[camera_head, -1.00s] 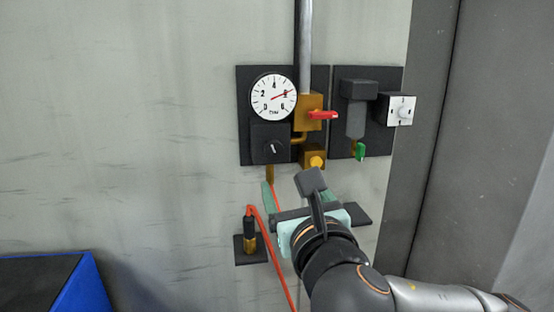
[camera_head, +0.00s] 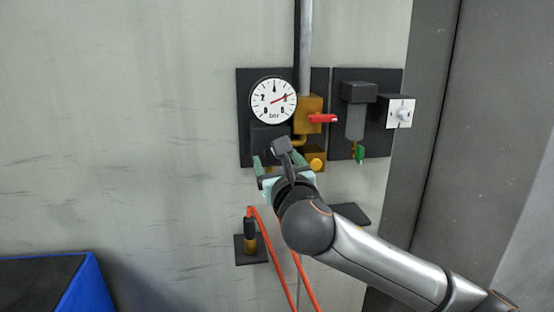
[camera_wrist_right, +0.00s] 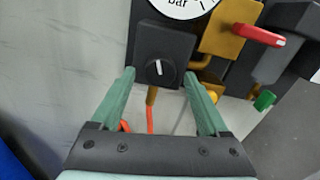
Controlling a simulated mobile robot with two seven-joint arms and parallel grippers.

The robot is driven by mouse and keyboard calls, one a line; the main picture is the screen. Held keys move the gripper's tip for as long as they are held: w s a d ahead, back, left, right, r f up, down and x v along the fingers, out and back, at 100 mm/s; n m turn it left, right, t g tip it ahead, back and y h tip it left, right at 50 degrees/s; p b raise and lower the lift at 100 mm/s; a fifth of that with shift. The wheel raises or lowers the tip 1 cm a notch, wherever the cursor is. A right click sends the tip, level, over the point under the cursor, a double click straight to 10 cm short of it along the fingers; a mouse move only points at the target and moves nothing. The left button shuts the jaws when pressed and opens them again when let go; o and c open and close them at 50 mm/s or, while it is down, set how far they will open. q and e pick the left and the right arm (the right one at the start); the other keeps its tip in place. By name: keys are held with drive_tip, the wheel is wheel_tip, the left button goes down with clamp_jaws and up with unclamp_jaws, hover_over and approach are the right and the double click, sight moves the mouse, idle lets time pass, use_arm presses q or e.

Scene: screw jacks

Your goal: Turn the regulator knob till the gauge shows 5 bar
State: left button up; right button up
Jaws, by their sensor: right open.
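The round white gauge (camera_head: 273,100) is on the dark wall panel in the head view. Its needle points right and slightly up; the numerals are too small to read surely. Below it is the black regulator block (camera_head: 266,131), whose lower part is covered by my right gripper. In the right wrist view the round black knob (camera_wrist_right: 160,69) with a white pointer mark sits on the block's front. The mark is near upright. My right gripper (camera_head: 273,160) is open in front of the block. In the wrist view its green fingers (camera_wrist_right: 160,77) are either side of the knob, apart from it.
A red lever (camera_head: 323,118) on a brass valve is right of the gauge. Further right are a filter with a green tap (camera_head: 360,154) and a white dial box (camera_head: 399,112). An orange hose (camera_head: 268,250) hangs below. A blue box (camera_head: 92,290) is lower left.

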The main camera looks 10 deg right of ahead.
clamp_jaws()
idle(0.7)
